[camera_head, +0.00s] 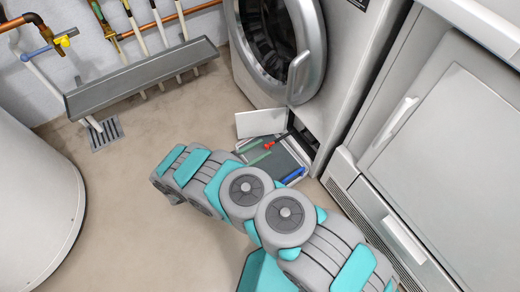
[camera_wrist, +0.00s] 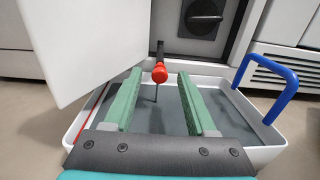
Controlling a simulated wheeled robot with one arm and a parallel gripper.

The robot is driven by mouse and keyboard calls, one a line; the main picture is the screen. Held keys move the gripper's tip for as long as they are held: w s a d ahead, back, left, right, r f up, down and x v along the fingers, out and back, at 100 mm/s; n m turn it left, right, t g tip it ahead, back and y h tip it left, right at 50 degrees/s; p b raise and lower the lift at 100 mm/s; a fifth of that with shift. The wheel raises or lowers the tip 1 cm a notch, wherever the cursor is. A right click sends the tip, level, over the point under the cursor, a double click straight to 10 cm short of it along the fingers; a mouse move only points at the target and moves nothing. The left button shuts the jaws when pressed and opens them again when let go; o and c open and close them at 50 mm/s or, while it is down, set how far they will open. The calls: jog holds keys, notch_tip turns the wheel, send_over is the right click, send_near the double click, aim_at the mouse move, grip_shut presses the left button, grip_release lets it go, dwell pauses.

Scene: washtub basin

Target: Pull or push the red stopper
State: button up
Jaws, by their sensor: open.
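The red stopper (camera_wrist: 160,73) is a small red ball-like end on a dark hose or stem that comes out of the washing machine's lower opening. In the wrist view it sits between and a little beyond the two green fingers of my gripper (camera_wrist: 156,88), which is open and empty. I cannot tell from this view how far beyond the fingertips it is. In the head view the red stopper (camera_head: 268,146) shows above the tray (camera_head: 300,176), and my arm hides part of the tray.
A white flap (camera_wrist: 85,40) stands close on the left of my gripper. A blue handle-shaped piece (camera_wrist: 285,85) rises at the tray's right. A dark round knob (camera_wrist: 203,17) is behind. A white cabinet (camera_head: 440,130) stands right; floor on the left is clear.

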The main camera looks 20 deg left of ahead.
jog(key=v, duration=0.8)
jog(key=shift+p, duration=0.35)
